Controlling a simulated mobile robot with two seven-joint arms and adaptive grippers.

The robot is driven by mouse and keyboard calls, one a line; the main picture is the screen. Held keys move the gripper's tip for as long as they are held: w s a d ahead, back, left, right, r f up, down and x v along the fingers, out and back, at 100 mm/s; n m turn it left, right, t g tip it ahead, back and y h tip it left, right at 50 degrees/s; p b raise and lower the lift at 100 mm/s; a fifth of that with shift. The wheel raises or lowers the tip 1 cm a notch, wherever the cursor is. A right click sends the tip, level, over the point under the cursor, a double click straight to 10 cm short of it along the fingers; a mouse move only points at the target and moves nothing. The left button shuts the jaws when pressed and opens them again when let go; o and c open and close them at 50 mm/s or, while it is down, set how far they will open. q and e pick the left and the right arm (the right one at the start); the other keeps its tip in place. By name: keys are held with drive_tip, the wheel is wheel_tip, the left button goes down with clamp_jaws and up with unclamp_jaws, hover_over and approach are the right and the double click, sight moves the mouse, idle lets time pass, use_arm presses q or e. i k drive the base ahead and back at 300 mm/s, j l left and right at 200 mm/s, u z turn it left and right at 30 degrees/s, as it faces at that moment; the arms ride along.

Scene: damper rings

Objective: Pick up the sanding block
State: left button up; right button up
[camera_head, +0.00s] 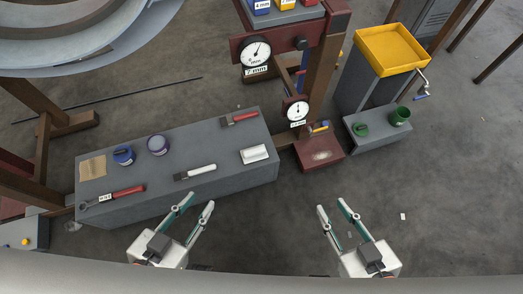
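A whitish block-like thing (254,154) lies at the right end of the grey bench (225,185); it may be the sanding block, but I cannot be sure. A flat tan piece (92,167), which looks like sandpaper, lies at the bench's left end. My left gripper (199,201) is open and empty, at the bench's near side, below the white-handled tool in the picture. My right gripper (331,205) is open and empty, right of the bench over the floor. Neither gripper appears to touch anything.
The bench also holds a blue-lidded jar (123,155), a purple-lidded jar (158,145), a red-handled wrench (113,196), a white-handled tool (195,172) and a red-handled brush (240,119). A dial-gauge post (323,85) stands behind right. A yellow tray (391,50) is farther right.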

sight(259, 153)
drive_tip(key=i+l, duration=0.1)
drive_tip(key=l, duration=0.5)
drive_tip(key=i+l, duration=0.1)
drive_tip(key=l, duration=1.05)
drive_tip(key=i+l, duration=0.15)
drive_tip(key=l, duration=0.4)
drive_tip(key=j+u, duration=0.25)
drive_tip(key=i+j, duration=0.05)
